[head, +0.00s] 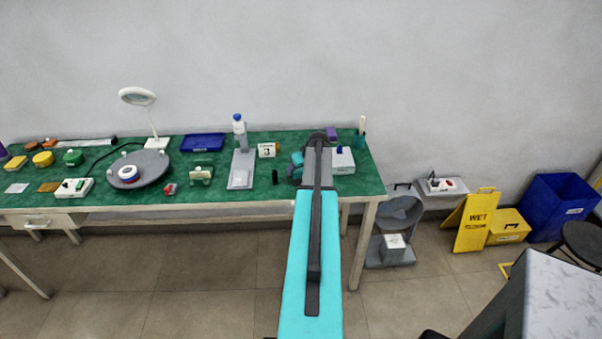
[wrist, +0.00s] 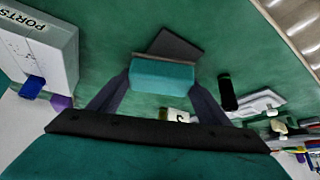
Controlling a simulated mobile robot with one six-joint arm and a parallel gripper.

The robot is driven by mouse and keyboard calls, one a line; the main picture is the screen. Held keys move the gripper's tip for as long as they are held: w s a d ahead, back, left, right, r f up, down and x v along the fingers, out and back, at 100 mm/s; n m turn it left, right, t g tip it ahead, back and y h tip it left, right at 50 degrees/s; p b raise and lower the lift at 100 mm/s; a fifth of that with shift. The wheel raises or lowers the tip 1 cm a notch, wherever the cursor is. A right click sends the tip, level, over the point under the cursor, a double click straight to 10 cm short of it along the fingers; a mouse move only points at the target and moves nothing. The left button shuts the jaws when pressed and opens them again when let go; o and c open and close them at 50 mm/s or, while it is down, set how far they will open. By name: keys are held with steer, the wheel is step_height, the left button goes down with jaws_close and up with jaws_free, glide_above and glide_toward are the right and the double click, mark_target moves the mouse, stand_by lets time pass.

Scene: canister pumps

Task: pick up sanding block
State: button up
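A teal block, which I take for the sanding block (wrist: 162,75), is between the two dark fingers of my gripper (wrist: 162,82) in the wrist view. The fingers meet its left and right sides, and I see no gap there. A dark grey flat face or piece shows just beyond it; I cannot tell if it belongs to the block. In the head view my gripper (head: 297,167) is low over the right part of the green table, partly hidden by my arm. I cannot tell whether the block is off the table.
The white PORTS box (wrist: 38,45) stands close on the left in the wrist view. A black cylinder (wrist: 228,92) stands on the right. The number card (head: 268,150), bottle (head: 239,130) and grey plate (head: 241,170) are nearby on the green table (head: 225,186).

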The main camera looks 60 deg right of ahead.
steer(key=c, duration=0.4)
steer(key=shift+o, duration=0.2)
steer(key=shift+r, duration=0.2)
steer(key=shift+r+b, duration=0.6)
steer(key=shift+r, duration=0.15)
steer(key=shift+r+b, duration=0.4)
steer(key=shift+r, duration=0.45)
steer(key=s+b, duration=0.1)
steer(key=s, duration=0.4)
steer(key=s+r+b, duration=0.1)
steer(key=s+b, duration=0.1)
steer(key=s, duration=0.3)
steer(key=s+b, duration=0.1)
steer(key=s, duration=0.5)
steer(key=shift+d+r, duration=0.15)
steer(key=shift+r, duration=0.05)
